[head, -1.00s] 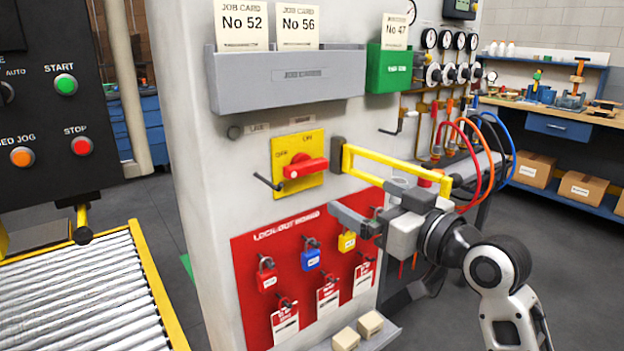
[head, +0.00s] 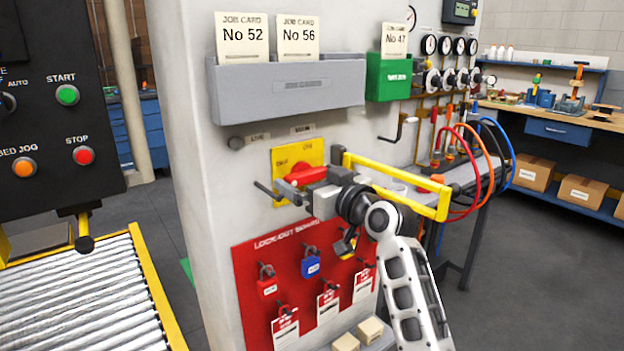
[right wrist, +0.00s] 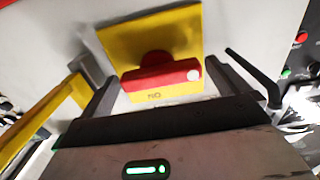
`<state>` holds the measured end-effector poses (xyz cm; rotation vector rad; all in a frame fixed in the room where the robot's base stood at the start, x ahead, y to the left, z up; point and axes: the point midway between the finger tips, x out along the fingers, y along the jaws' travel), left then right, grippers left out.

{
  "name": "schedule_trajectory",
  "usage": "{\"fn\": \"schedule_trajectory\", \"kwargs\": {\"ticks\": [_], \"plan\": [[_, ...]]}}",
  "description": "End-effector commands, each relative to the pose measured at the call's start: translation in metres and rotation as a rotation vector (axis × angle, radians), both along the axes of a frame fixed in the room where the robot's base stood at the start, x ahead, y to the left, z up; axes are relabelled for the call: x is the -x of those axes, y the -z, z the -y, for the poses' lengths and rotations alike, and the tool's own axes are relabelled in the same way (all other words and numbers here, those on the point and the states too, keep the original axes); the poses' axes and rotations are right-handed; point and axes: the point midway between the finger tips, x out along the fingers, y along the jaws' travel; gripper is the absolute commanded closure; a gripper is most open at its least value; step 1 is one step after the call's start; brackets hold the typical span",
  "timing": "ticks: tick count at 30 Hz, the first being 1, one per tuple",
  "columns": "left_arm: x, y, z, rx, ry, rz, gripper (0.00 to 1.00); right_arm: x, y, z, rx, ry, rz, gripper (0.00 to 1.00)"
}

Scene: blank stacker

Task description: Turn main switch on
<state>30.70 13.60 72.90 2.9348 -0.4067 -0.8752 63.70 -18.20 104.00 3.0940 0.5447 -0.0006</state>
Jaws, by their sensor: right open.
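The main switch is a yellow plate (head: 286,156) on the white column, with a red handle (head: 302,176) lying roughly level across it. "OFF" is marked on its left and "ON" at its top. My right gripper (head: 309,178) is at the switch and partly covers the handle. In the right wrist view, the red handle (right wrist: 160,77) lies crosswise between the spread fingers (right wrist: 167,90), with the yellow plate (right wrist: 185,35) behind. The fingers stand apart at its two ends; contact cannot be told. My left gripper is out of view.
A yellow swing frame (head: 395,184) sticks out right of the switch, close to my right wrist. A black rod (head: 266,190) projects at its left. Below is the red lockout board (head: 250,255) with padlocks; above is a grey card holder (head: 285,90).

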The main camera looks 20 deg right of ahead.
Motion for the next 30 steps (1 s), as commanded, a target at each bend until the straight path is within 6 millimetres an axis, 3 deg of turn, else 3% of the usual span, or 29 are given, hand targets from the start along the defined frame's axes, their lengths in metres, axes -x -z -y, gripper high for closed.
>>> {"fn": "schedule_trajectory", "kwargs": {"ticks": [6, 10, 20, 30], "plan": [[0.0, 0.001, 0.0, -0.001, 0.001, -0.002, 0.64, 0.0, 0.0, 0.0, 0.0, 0.0, 0.0, 0.03], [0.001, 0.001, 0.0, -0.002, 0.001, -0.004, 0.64, 0.0, 0.0, 0.0, 0.0, 0.0, 0.0, 0.37], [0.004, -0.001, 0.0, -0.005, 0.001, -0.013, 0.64, 0.0, -0.001, 0.0, -0.028, -0.001, -0.011, 0.36], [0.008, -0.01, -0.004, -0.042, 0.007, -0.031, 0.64, 0.0, -0.004, 0.0, -0.221, 0.0, -0.085, 0.36]]}}
